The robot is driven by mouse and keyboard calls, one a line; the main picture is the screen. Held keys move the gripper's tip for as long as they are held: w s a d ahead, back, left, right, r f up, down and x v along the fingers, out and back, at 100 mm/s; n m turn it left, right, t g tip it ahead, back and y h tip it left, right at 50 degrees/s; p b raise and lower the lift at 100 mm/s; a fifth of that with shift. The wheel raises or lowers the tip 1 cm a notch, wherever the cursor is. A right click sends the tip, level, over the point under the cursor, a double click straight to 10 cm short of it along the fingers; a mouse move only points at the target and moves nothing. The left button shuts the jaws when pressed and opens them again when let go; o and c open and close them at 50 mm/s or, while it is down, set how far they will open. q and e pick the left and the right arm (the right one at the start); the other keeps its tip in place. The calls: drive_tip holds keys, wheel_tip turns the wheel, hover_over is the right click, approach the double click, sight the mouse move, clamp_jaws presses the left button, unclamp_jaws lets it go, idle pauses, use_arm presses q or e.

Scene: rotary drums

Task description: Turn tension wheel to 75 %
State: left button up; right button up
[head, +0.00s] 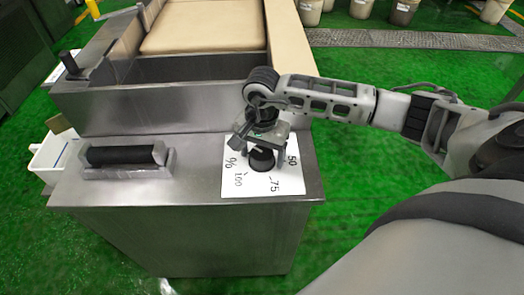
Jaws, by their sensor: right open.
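The tension wheel is a small black knob (262,159) on a white dial card (240,184) on top of the steel cabinet. The card shows the marks 50, 75, 100 and a % sign; 75 is at the lower right of the knob. A pale pointer mark shows on the knob, but its exact direction is too small to tell. My right gripper (255,141) is over the knob, pointing down, and is open. It covers the upper part of the dial. Whether its fingers touch the knob cannot be told. My left gripper is not in view.
A black roller handle (122,156) sits in a metal bracket on the left of the steel cabinet top (185,190). Behind is a steel trough with a tan belt (205,28). A white bin (52,155) stands at the left. Several buckets stand far back on the green floor.

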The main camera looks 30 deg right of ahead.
drive_tip(key=c, duration=1)
drive_tip(key=shift+m, duration=0.3)
